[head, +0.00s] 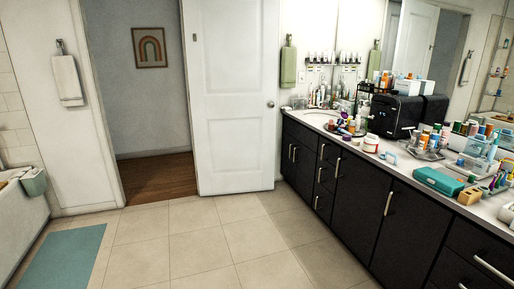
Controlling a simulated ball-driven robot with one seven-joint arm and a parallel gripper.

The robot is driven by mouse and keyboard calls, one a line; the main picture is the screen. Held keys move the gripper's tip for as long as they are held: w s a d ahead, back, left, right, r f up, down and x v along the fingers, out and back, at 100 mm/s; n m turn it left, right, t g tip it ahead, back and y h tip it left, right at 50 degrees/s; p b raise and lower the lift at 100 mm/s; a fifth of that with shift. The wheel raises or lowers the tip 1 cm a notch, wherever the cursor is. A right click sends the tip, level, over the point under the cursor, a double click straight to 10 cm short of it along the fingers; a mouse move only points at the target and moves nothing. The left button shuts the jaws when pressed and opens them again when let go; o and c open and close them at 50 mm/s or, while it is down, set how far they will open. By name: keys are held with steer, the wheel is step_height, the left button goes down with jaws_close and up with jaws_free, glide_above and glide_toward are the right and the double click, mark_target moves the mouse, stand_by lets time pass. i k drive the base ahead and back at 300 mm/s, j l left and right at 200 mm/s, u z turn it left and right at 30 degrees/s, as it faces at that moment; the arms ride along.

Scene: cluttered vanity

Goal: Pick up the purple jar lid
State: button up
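A small purple item (346,138) lies on the vanity counter, in front of a cluster of small bottles and near the sink. It is too small and crowded in the head view to tell surely whether it is the purple jar lid. A white jar with a red band (371,143) stands to the right of it. My gripper is not in view.
The white counter (399,172) is crowded with bottles, a black appliance (395,115), a teal box (438,181) and a yellow block (469,195). Dark cabinets (352,200) with protruding handles front it. The tiled floor (220,240) is clear up to a teal mat (62,258).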

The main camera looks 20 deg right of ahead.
mark_target(345, 137)
steer(key=i+l+z, duration=0.35)
steer(key=i, duration=0.45)
steer(key=i+z, duration=0.4)
steer(key=i, duration=0.45)
